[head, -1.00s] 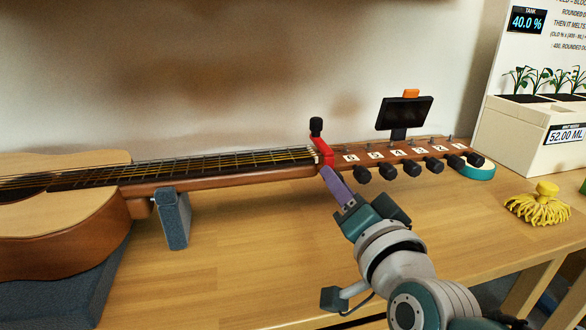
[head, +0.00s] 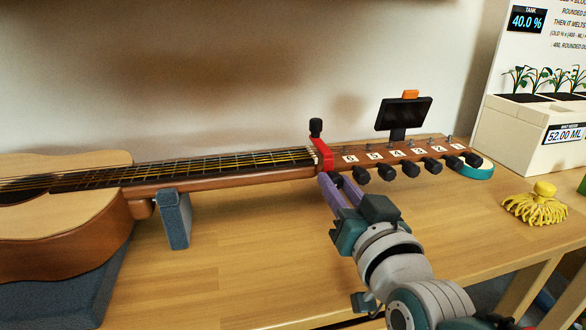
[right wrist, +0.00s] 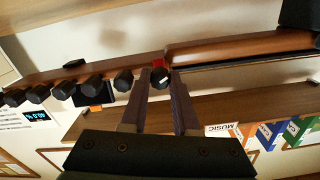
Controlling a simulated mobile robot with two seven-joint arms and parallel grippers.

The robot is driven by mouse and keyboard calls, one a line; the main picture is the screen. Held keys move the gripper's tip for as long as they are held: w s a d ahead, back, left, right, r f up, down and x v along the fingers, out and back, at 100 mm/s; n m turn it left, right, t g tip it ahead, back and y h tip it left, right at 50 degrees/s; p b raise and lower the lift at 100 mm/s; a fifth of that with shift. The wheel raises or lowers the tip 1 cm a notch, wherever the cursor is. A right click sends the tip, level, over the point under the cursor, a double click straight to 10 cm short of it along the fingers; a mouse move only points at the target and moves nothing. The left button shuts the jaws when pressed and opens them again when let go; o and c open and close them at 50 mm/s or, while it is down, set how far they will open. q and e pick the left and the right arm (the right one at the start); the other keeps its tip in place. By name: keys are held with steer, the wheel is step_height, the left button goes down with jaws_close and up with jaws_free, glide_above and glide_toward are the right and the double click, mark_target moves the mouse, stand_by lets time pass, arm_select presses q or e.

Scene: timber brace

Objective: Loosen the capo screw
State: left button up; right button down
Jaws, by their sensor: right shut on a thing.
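The red capo (head: 322,155) is on the guitar neck (head: 240,180) at the headstock end, with a black knob (head: 316,127) standing above it. A black capo screw (head: 335,180) shows below the capo, and in the right wrist view this screw (right wrist: 161,80) bears a small white mark. My right gripper (head: 338,184) has its purple fingers on either side of the screw, just below the capo. In the right wrist view the gripper (right wrist: 162,86) is shut on the screw. My left gripper is not in view.
Several black tuner knobs (head: 387,172) line the headstock close to the right of my gripper. A dark screen (head: 404,113) stands above the headstock. A blue-grey support (head: 174,220) is under the neck. A yellow mop-like thing (head: 537,205) lies at right. The front tabletop is mostly clear.

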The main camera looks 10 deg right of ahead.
stand_by(0.3)
steer(key=c, duration=0.7)
jaws_free()
steer(key=shift+o, duration=0.2)
